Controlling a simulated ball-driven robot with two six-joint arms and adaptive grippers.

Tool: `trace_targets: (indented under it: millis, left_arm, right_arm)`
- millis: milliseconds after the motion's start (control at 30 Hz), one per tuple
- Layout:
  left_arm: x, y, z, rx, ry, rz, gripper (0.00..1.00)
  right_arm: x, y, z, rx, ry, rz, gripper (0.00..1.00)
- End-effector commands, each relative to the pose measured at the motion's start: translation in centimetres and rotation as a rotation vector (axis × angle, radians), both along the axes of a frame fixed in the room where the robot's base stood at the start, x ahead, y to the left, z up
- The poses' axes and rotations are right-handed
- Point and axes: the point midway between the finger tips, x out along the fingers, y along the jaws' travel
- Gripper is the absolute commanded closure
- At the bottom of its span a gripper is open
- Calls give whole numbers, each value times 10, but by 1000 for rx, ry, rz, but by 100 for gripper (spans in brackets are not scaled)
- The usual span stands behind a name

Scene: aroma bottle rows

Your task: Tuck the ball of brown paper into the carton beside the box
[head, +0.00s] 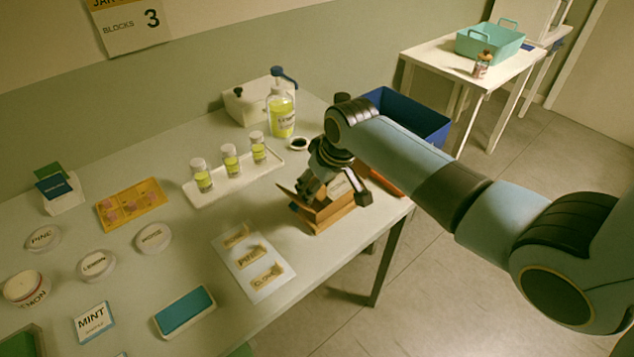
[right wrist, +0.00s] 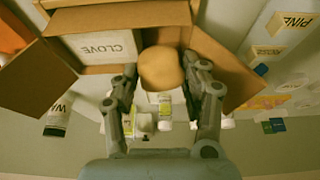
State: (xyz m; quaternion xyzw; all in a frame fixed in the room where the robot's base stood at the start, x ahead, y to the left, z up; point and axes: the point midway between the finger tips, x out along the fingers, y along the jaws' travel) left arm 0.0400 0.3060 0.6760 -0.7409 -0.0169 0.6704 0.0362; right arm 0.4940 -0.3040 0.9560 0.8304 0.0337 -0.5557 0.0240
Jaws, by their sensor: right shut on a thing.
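The ball of brown paper (right wrist: 161,68) is between the two fingers of my right gripper (right wrist: 160,76) in the right wrist view. The gripper is shut on it. The open cardboard carton (head: 330,216) stands near the table's right edge, its flaps spread; it also fills the top of the right wrist view (right wrist: 178,14). A white box marked CLOVE (right wrist: 108,46) sits inside the carton, and the ball shows at the free space beside it. In the head view my right gripper (head: 318,188) is over the carton and hides the ball. My left gripper is in neither view.
A white tray with several yellow-filled bottles (head: 230,162) stands left of the carton. A label card (head: 254,262) lies in front-left of it. A pump bottle (head: 281,112) stands behind. A blue bin (head: 415,118) is beyond the table's right edge.

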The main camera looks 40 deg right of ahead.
Motion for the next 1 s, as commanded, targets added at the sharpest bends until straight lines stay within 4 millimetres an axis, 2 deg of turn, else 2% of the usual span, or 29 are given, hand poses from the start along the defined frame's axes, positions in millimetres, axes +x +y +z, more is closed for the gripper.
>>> trace_targets:
  millis: [733,767,800,967,1000]
  left_arm:
    - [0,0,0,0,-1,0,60]
    - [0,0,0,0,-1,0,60]
    - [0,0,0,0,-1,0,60]
    - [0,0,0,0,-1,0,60]
    - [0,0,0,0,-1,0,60]
  right_arm:
    - [0,0,-1,0,0,0,70]
    - [0,0,-1,0,0,0,54]
    - [0,0,-1,0,0,0,49]
    - [0,0,-1,1,0,-1,28]
    - [0,0,-1,1,0,-1,28]
